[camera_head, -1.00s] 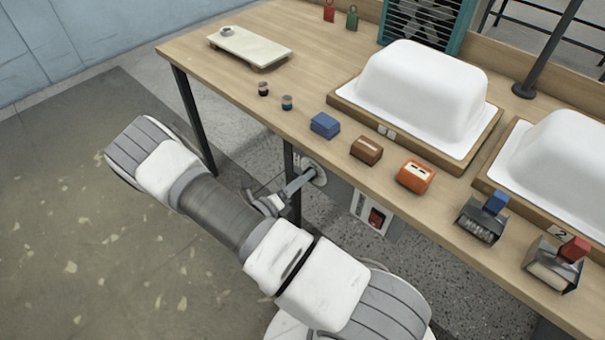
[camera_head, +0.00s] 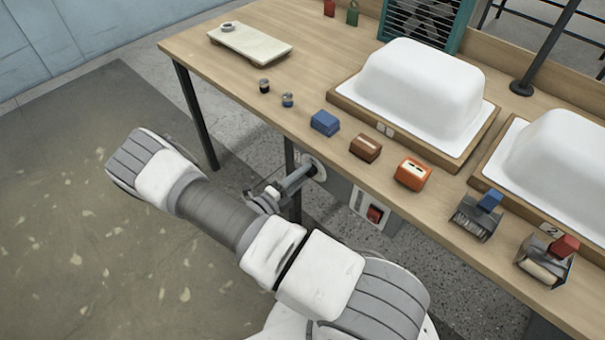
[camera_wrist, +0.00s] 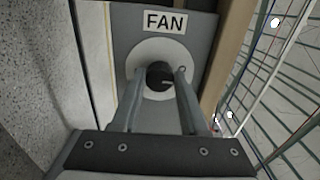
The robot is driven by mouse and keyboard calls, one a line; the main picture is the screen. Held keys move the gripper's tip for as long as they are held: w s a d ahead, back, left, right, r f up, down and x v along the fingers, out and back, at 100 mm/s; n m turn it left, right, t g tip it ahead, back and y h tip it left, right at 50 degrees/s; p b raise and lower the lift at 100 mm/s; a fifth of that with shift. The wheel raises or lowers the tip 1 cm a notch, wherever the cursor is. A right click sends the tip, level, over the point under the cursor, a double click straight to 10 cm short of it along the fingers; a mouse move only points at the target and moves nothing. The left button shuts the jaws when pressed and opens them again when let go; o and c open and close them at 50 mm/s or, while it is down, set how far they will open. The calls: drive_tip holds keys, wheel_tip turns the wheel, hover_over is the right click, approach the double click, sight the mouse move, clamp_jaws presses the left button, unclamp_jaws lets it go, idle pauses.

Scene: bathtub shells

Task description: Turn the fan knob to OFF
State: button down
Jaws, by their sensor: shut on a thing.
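The fan knob (camera_wrist: 158,75) is a small dark round knob in the middle of a white round dial plate (camera_wrist: 143,50), below a "FAN" label (camera_wrist: 165,21) on a grey panel. In the wrist view my gripper (camera_wrist: 160,76) has one finger on each side of the knob and is shut on it. A short light line shows on the knob's face, but the OFF mark cannot be read. In the head view my gripper (camera_head: 309,172) reaches under the table's front edge to the dial plate (camera_head: 320,172), and the knob is hidden there.
A grey box with a red switch (camera_head: 374,214) hangs under the table edge, right of the dial. A table leg (camera_head: 291,160) stands close to my gripper. Above, the wooden table (camera_head: 230,85) holds white tub shells (camera_head: 425,85), blocks and rollers. The floor at left is clear.

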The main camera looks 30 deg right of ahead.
idle(0.4)
drive_tip(key=shift+c, duration=2.1)
unclamp_jaws()
drive_tip(key=v, duration=1.7)
drive_tip(key=shift+a+p, duration=0.25)
drive_tip(key=shift+p, duration=0.15)
drive_tip(key=shift+s, duration=0.1)
